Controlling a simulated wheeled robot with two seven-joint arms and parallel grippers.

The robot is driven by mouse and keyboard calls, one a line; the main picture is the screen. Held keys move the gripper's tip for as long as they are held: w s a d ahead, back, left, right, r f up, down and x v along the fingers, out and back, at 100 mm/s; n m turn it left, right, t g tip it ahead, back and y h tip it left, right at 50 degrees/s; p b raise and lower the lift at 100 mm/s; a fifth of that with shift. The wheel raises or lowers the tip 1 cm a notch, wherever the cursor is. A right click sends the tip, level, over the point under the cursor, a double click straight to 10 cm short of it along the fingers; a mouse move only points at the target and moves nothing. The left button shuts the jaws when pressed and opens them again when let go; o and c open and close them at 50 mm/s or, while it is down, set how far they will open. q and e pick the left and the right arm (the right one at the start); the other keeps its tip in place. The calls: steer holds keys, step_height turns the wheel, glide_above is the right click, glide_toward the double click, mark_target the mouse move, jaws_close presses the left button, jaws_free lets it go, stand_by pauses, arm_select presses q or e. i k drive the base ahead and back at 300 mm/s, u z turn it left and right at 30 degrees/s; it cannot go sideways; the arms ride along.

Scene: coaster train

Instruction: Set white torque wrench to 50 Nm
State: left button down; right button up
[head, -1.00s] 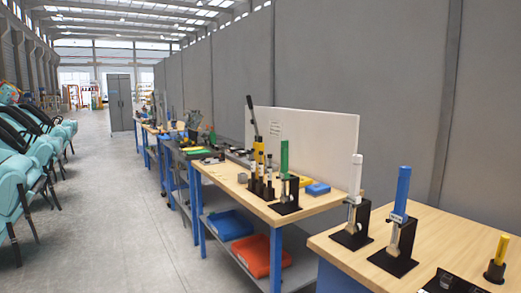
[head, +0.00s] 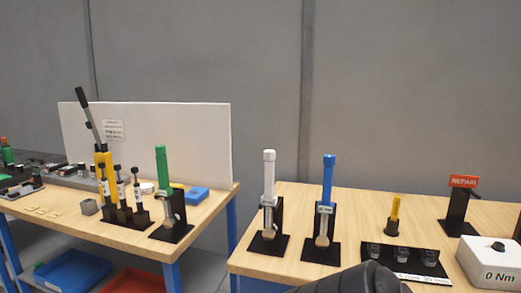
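The white torque wrench (head: 269,177) stands upright in a black stand on the left part of the right-hand table. A blue torque wrench (head: 328,181) stands upright in a like stand just right of it. A white box (head: 490,262) with a dark knob on top reads "0 Nm" on its front, at the right edge. A dark rounded part of my own body shows at the bottom centre. Neither gripper's fingers are in view.
A green torque wrench (head: 162,171) stands on the left table (head: 120,235), with a gap between the tables. A black tray (head: 408,262) with several sockets, a yellow-handled tool (head: 394,210) and a red REPAIR sign (head: 464,181) share the right table (head: 290,197). A grey wall rises behind.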

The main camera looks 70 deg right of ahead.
mark_target(269, 155)
steer(key=z, duration=0.85)
steer(key=i, duration=0.9)
steer(key=z, duration=1.05)
